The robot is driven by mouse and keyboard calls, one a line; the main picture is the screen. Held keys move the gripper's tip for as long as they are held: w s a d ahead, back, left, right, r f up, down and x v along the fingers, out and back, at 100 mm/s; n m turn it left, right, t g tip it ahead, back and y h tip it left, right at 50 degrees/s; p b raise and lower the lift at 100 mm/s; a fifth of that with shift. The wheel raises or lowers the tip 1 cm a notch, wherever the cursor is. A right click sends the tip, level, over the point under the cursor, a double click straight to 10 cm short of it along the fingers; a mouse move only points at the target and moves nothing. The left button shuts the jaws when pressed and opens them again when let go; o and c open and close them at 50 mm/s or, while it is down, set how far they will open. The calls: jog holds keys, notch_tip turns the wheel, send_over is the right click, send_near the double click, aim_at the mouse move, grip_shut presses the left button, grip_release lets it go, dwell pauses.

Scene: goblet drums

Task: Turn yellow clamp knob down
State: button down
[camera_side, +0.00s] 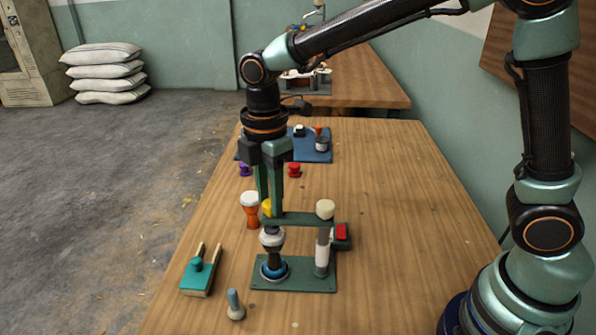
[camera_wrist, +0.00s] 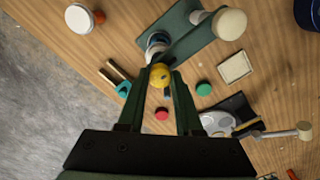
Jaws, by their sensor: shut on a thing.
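The yellow clamp knob (camera_side: 266,207) sits on the left end of the clamp's green crossbar (camera_side: 298,219). It also shows in the wrist view (camera_wrist: 160,76) between my fingertips. My gripper (camera_side: 269,206) points down from above and is shut on the knob, one finger on each side. The crossbar reaches to a post with a cream cap (camera_side: 325,209) on a green base plate (camera_side: 305,285). A small goblet drum (camera_side: 272,240) with a white upper part and blue foot stands upright under the knob. My fingers hide part of the knob in the side view.
An orange-and-white goblet drum (camera_side: 250,212) stands just left of the clamp. A teal forked tool (camera_side: 198,270) and a grey-blue peg (camera_side: 235,304) lie in front. A red-topped block (camera_side: 341,233) is right of the post.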

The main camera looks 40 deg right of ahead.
jog(key=shift+m, duration=0.4)
jog(key=m, duration=0.5)
jog(key=shift+r, duration=0.1)
jog(key=m, duration=0.5)
jog(key=shift+m, duration=0.4)
jog(key=m, duration=1.2)
jog(key=shift+m, duration=0.3)
jog(key=c, duration=0.6)
grip_release()
